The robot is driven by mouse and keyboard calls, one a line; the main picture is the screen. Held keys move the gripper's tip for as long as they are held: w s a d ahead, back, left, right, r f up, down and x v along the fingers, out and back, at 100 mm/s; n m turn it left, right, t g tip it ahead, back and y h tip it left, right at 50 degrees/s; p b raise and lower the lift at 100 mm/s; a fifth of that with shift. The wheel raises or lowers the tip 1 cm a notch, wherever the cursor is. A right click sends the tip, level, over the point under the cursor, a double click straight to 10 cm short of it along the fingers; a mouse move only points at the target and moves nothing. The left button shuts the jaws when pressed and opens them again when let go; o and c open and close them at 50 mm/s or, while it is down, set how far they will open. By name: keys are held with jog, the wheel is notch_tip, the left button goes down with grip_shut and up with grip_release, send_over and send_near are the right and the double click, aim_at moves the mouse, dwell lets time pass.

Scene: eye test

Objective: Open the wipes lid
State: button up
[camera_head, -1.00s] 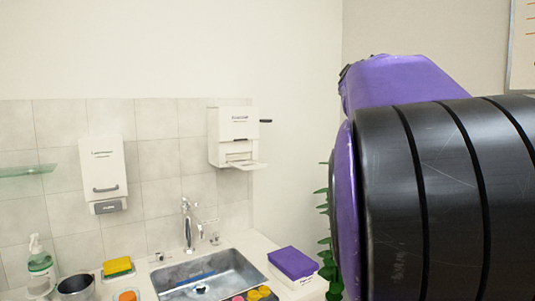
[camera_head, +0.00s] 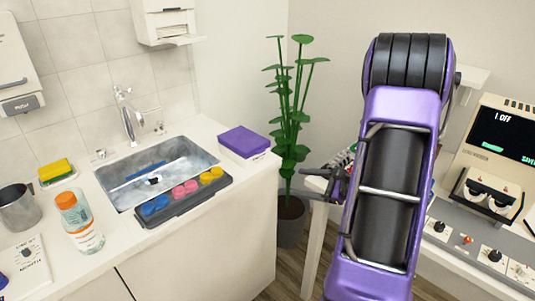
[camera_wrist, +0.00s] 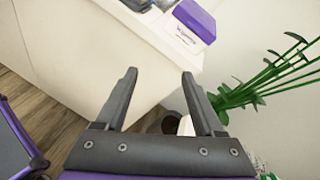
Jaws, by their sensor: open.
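The wipes box (camera_head: 250,157) is white with a purple lid (camera_head: 243,140), which is shut. It stands on the counter's right end, just right of the sink. In the wrist view the box (camera_wrist: 183,33) is at the top, with its purple lid (camera_wrist: 195,18) facing up and right. My gripper (camera_wrist: 160,73) is open and empty, its two dark fingers pointing towards the counter front and the box, apart from both. In the head view my gripper (camera_head: 320,185) shows at the left of my purple arm, right of the box and partly hidden.
The sink (camera_head: 160,170) has a tray of coloured pieces (camera_head: 185,195) along its front edge. A potted plant (camera_head: 292,110) stands on the floor right of the counter, near my gripper. A bottle (camera_head: 82,225) and a metal cup (camera_head: 17,208) are at left. A console (camera_head: 490,215) is at right.

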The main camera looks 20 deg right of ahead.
jog(key=w+a+m+t, duration=0.1)
jog(key=w+m, duration=0.1)
jog(key=w, duration=0.2)
jog(key=w+a+r+m+t+b, duration=0.1)
jog(key=w+a+m+t, duration=0.1)
jog(key=w, duration=0.3)
jog(key=w+a+m+t, duration=0.1)
jog(key=w+m, duration=0.2)
jog(key=w, duration=0.2)
jog(key=shift+w+a+r+t+h, duration=0.1)
jog(key=shift+a+r+t+h, duration=0.1)
jog(key=shift+r+t+h, duration=0.15)
grip_shut()
dwell(1.2)
